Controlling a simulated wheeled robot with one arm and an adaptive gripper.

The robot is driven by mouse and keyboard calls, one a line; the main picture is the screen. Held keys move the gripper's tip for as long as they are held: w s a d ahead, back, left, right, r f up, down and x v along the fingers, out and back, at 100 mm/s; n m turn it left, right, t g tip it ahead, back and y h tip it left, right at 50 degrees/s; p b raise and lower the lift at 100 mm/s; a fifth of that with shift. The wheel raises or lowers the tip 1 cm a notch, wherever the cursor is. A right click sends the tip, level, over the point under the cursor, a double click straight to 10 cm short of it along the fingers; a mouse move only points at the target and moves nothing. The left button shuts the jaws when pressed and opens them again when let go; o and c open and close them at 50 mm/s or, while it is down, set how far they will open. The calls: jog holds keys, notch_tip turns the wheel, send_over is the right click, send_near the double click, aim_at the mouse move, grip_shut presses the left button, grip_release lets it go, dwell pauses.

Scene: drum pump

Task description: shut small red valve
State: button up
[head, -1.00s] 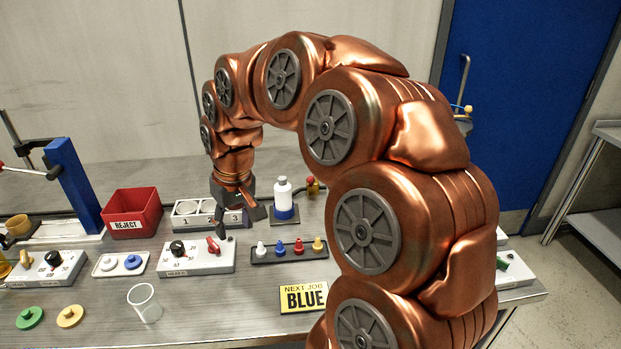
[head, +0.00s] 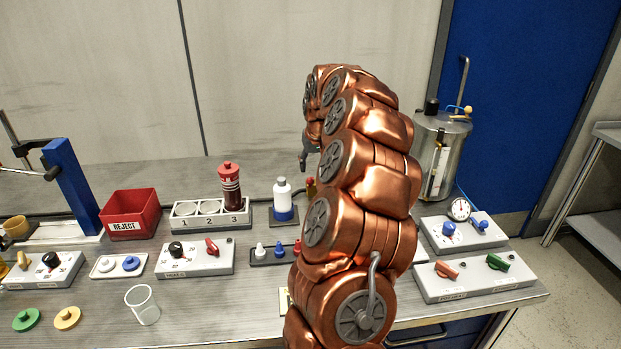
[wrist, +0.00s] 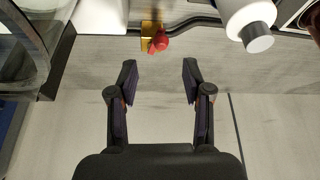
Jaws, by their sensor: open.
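The small red valve (wrist: 160,42) has a red handle on a brass body and shows at the top middle of the wrist view, by a dark pipe. In the head view my gripper (head: 304,158) is raised above the back of the bench, partly hidden by my arm.
A white bottle (head: 282,187) with a blue base stands left of the valve. A red-capped dark bottle (head: 230,188) stands in slot 3 of the numbered rack (head: 187,222). A steel tank (head: 447,150) stands right. A red lever (head: 211,247) sits on a front box.

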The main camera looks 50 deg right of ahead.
aim_at(310, 179)
jog(key=p+x, duration=0.1)
jog(key=x, duration=0.6)
jog(key=shift+w+f+p, duration=0.1)
jog(key=shift+w+p, duration=0.05)
jog(key=shift+p, duration=0.2)
grip_shut()
